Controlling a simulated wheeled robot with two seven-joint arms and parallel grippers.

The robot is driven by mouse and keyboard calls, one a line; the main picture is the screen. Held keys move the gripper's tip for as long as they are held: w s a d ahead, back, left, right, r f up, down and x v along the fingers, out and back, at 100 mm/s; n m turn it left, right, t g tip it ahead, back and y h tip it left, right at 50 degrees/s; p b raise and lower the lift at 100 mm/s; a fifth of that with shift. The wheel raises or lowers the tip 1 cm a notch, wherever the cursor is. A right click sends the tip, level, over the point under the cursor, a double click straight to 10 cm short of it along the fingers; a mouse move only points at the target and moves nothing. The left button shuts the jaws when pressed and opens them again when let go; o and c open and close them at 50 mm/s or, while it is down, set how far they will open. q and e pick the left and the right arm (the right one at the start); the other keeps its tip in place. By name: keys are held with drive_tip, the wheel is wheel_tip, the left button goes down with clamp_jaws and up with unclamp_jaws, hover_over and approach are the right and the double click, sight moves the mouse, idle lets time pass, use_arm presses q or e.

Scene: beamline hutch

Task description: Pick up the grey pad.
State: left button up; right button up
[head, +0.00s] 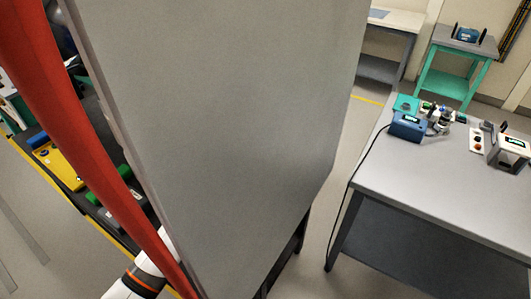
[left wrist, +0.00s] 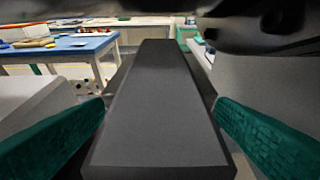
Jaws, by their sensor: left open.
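In the left wrist view a long dark grey block with a flat top, which looks like the grey pad (left wrist: 158,135), runs away from the camera. My left gripper (left wrist: 160,103) is open, with one green-faced finger on each side of the block. The fingers lie close to its sides; I cannot tell whether either touches. I do not make out the pad in the head view, where a large grey panel covers the middle. My right gripper is in neither view.
The tall grey panel (head: 230,110) and a red upright band (head: 85,120) block much of the head view. At right a grey table (head: 430,190) bears a blue box (head: 408,126) and small devices. A blue-topped table (left wrist: 65,48) stands at left in the wrist view.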

use_arm(q)
drive_tip(key=shift+w+d+f, duration=0.1)
drive_tip(key=shift+w, duration=0.15)
drive_tip(key=c, duration=1.3)
drive_tip(key=shift+c, duration=0.3)
drive_tip(key=shift+r, duration=0.25)
